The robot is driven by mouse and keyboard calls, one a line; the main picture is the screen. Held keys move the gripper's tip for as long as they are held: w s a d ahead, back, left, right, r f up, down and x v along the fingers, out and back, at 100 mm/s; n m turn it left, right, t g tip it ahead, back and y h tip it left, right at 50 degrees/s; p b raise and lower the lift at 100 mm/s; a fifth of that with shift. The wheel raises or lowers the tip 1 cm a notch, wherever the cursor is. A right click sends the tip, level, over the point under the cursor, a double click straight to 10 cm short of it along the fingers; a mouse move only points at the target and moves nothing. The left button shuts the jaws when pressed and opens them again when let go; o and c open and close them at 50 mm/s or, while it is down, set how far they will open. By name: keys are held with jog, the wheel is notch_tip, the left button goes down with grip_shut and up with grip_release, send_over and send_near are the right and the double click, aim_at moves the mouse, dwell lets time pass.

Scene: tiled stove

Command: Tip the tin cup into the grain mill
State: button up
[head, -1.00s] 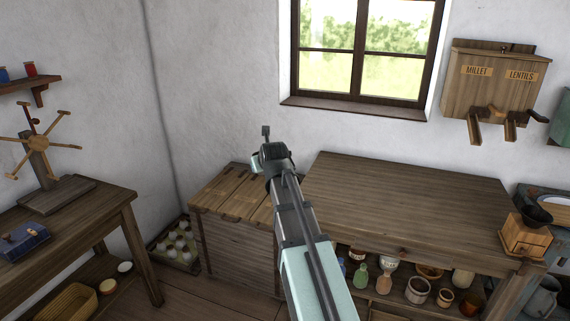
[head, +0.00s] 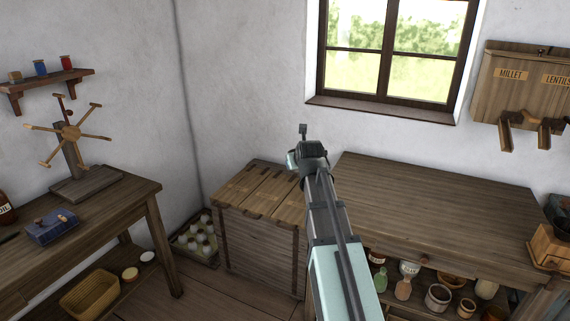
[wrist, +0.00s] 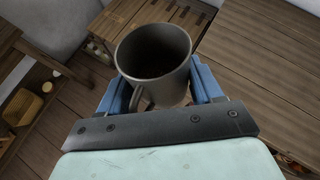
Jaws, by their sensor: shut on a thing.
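The grey tin cup (wrist: 153,55) is held between the blue fingers of my gripper (wrist: 165,90) in the wrist view. Its mouth faces up toward the camera, its inside is dark, and I cannot tell what it holds. In the head view my arm hides most of the cup, and my gripper (head: 303,150) is over the wooden chest, left of the long table. The grain mill (head: 551,245), a wooden box with a dark hopper, stands at the table's right end, partly cut off by the picture edge and well away from my gripper.
The long table's top (head: 430,195) is clear. A wooden chest (head: 262,195) stands left of it. A millet and lentils dispenser (head: 515,85) hangs on the wall. A winder (head: 70,135) and a blue box (head: 51,227) are on the left table.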

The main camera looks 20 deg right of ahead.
jog(key=s+d+f+m+g+h, duration=0.15)
jog(key=s+d, duration=0.45)
jog(key=d, duration=0.7)
jog(key=s+d+m+h, duration=0.25)
jog(key=s+d, duration=0.35)
jog(key=d, duration=0.7)
jog(key=s+d+f+m+g+h, duration=0.15)
jog(key=s+d, duration=0.45)
jog(key=d, duration=0.7)
jog(key=s+d+g+y, duration=0.1)
jog(key=s+d, duration=3.3)
jog(key=s, duration=0.3)
jog(key=shift+s+d+n+g, duration=0.2)
jog(key=shift+s+n+g, duration=0.1)
jog(key=shift+n, duration=0.15)
jog(key=shift+r, duration=0.15)
jog(key=shift+s+r+n+g+y, duration=0.15)
jog(key=shift+n+g+y, duration=0.15)
jog(key=shift+g, duration=0.6)
